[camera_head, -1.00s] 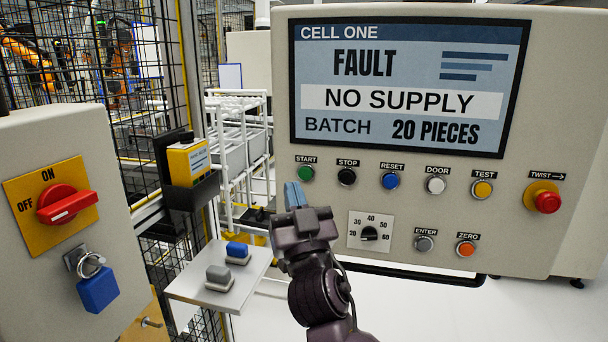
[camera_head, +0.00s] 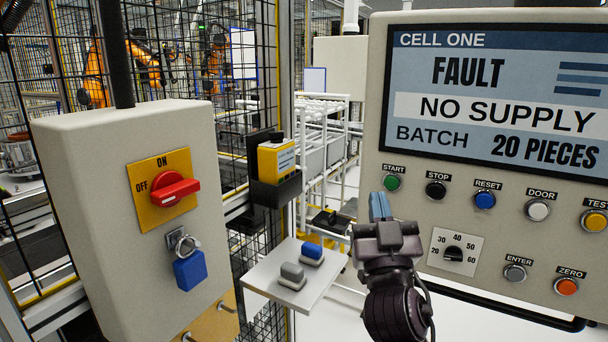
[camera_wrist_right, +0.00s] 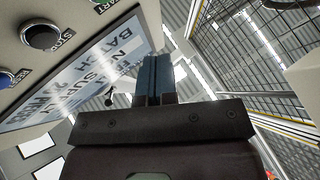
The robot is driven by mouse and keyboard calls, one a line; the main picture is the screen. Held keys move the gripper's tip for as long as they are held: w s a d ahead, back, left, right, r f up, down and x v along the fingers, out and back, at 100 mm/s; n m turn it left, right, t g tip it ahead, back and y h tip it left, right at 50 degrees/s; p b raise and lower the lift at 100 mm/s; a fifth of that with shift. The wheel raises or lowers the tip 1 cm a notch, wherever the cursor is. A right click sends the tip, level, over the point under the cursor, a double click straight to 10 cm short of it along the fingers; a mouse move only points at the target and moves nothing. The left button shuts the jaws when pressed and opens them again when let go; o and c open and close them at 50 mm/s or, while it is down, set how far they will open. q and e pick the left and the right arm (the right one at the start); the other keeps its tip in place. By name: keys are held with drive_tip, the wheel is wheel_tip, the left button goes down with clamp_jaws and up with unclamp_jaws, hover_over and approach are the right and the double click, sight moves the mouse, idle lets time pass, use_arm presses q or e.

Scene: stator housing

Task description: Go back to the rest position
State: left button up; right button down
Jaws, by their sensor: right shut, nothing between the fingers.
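My right gripper (camera_head: 380,206) is raised in front of the control panel's lower left part, with its blue fingers pointing up, closed together and empty. In the head view it overlaps the area below the green START button (camera_head: 392,183). In the right wrist view its blue fingers (camera_wrist_right: 154,78) lie side by side with nothing between them. The control panel (camera_head: 480,225) has a screen (camera_head: 500,90) reading FAULT, NO SUPPLY and BATCH 20 PIECES. My left gripper does not show.
At left stands a grey box (camera_head: 85,190) with a red switch (camera_head: 175,189) and a blue padlock (camera_head: 190,270). A small shelf (camera_head: 265,291) holds a grey block (camera_head: 292,274) and a blue-topped block (camera_head: 312,253). A yellow box (camera_head: 276,160) sits in a dark holder. Mesh fencing stands behind.

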drive_tip(key=s+d+f+n+g+y, duration=0.1)
drive_tip(key=d+f+g, duration=0.15)
drive_tip(key=f, duration=0.65)
drive_tip(key=s+d+f+g, duration=0.1)
drive_tip(key=s+f+g, duration=0.15)
drive_tip(key=f, duration=0.75)
drive_tip(key=s+d+f+n+g+y, duration=0.1)
drive_tip(key=d+f+g, duration=0.15)
drive_tip(key=f, duration=0.65)
drive_tip(key=s+d+f+g, duration=0.3)
drive_tip(key=s+f, duration=0.6)
drive_tip(key=s, duration=0.1)
drive_tip(key=s+d+f+m+g, duration=0.1)
drive_tip(key=s+d+f+g, duration=0.2)
drive_tip(key=s+f, duration=0.6)
drive_tip(key=shift+s+f+h, duration=0.35)
drive_tip(key=shift+s+h, duration=0.05)
drive_tip(key=shift+s, duration=0.1)
